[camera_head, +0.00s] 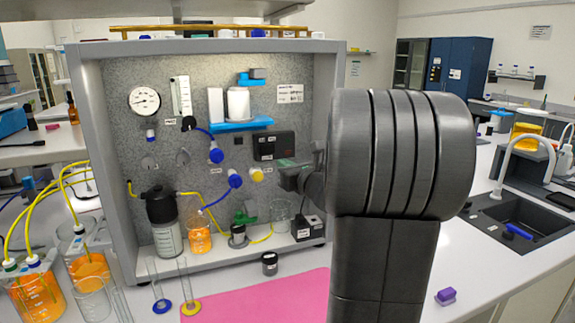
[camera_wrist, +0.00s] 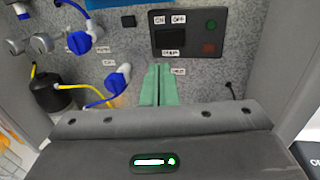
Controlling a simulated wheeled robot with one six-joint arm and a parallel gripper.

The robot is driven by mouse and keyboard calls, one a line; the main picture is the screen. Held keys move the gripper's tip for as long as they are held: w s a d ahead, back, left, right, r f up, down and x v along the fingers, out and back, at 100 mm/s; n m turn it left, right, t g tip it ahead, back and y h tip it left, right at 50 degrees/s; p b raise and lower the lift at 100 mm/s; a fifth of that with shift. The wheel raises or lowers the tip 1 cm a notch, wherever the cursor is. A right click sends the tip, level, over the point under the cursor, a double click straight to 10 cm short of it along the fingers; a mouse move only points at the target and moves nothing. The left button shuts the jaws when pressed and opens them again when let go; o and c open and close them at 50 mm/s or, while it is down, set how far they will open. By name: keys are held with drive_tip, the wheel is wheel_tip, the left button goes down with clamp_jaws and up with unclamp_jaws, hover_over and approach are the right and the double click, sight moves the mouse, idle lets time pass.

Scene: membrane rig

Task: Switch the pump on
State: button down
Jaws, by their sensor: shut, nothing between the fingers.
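The pump box (camera_head: 273,145) is a dark panel on the speckled back wall of the rig. In the wrist view the pump box (camera_wrist: 193,60) carries ON and OFF labels, a black part above a PUMP label, a dark green square (camera_wrist: 212,25) and a dull red square (camera_wrist: 209,48). Neither square looks brightly lit. My gripper (camera_wrist: 160,67) has its green fingers shut together and empty, with the tips just below the box's lower left in the picture. In the head view my gripper (camera_head: 283,164) is near the box's lower edge, partly hidden by my arm. I cannot tell whether it touches.
Blue-handled valves (camera_head: 235,179) and a yellow one (camera_head: 257,174) sit left of my gripper. A pink mat (camera_head: 262,300) lies in front. My arm hides the rig's right side.

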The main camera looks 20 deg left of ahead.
sight(263, 152)
drive_tip(key=p+x, duration=0.2)
drive_tip(key=x, duration=0.8)
drive_tip(key=shift+a, duration=0.15)
